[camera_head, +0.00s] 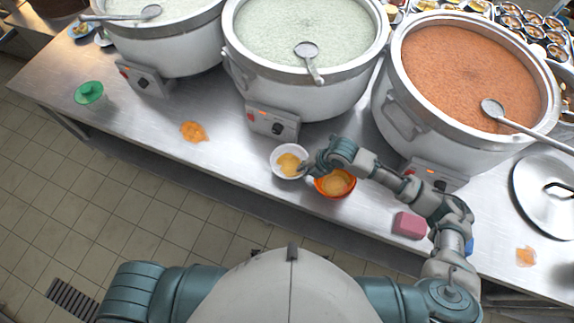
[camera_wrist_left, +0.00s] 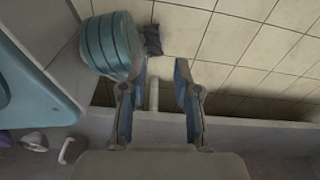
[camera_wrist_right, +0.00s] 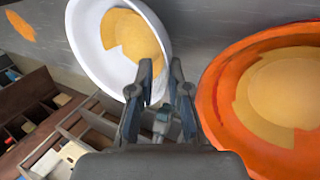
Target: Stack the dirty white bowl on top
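The white bowl (camera_head: 279,168) has a yellow-orange residue inside and sits near the counter's front edge, left of the orange bowl (camera_head: 346,193). The orange bowl also has yellowish contents and is partly covered by my right arm. My right gripper (camera_head: 309,169) is at the white bowl's right rim. In the right wrist view my right gripper (camera_wrist_right: 162,78) has its fingers on either side of the white bowl's rim (camera_wrist_right: 84,50), a gap between them; a firm hold cannot be told. My left gripper (camera_wrist_left: 160,75) is open and empty, seen only in its wrist view.
Large stockpots (camera_head: 310,93) line the back of the counter (camera_head: 225,150). A pink sponge-like block (camera_head: 409,225) lies right of the bowls. A green bowl (camera_head: 89,92), an orange spill (camera_head: 193,131) and a metal lid (camera_head: 545,200) are farther out.

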